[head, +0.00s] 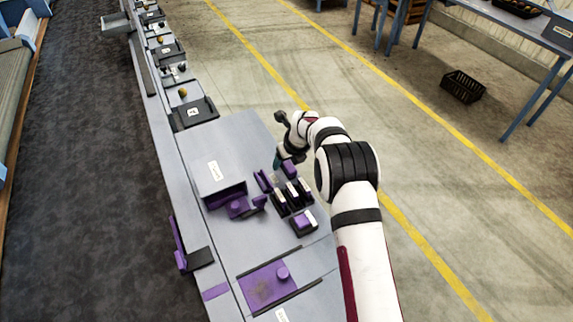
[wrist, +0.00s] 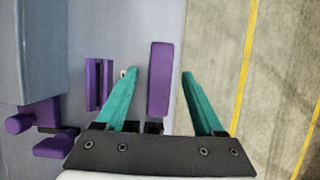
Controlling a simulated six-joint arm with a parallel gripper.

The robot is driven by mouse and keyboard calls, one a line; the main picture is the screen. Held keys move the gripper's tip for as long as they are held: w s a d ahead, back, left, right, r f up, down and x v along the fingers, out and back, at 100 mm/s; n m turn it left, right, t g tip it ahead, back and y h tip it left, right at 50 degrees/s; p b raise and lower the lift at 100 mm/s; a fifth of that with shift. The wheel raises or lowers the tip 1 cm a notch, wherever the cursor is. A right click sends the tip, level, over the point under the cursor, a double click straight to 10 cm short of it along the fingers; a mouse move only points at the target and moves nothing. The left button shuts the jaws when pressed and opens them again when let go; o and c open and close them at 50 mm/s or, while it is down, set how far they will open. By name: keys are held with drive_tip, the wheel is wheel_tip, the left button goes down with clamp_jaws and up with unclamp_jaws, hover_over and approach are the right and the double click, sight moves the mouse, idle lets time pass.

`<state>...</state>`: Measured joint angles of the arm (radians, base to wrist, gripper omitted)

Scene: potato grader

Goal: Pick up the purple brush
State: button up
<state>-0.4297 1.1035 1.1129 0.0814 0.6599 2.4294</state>
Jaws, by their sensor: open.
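My gripper (head: 282,160) is open above the far right part of the grey bench. In the wrist view its two teal fingers (wrist: 160,73) stand apart, one on each side of a long purple block (wrist: 160,95), which may be the brush. The block also shows in the head view (head: 290,169), just under the gripper. I cannot tell how high the fingers are above it. The block's underside is hidden. A narrower slotted purple piece (wrist: 99,85) lies left of the left finger, and also shows in the head view (head: 263,182).
Purple-and-white pieces stand in a black rack (head: 282,211) nearer the camera, with another piece (head: 303,222) beside it. A grey box (head: 217,172) with a purple front stands left. A purple plate (head: 262,287) with a knob is nearest.

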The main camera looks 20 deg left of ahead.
drive_tip(key=shift+w+a+f, duration=0.15)
drive_tip(key=shift+f, duration=0.3)
drive_tip(key=shift+f, duration=0.2)
drive_tip(key=shift+c, duration=0.2)
clamp_jaws()
idle(0.3)
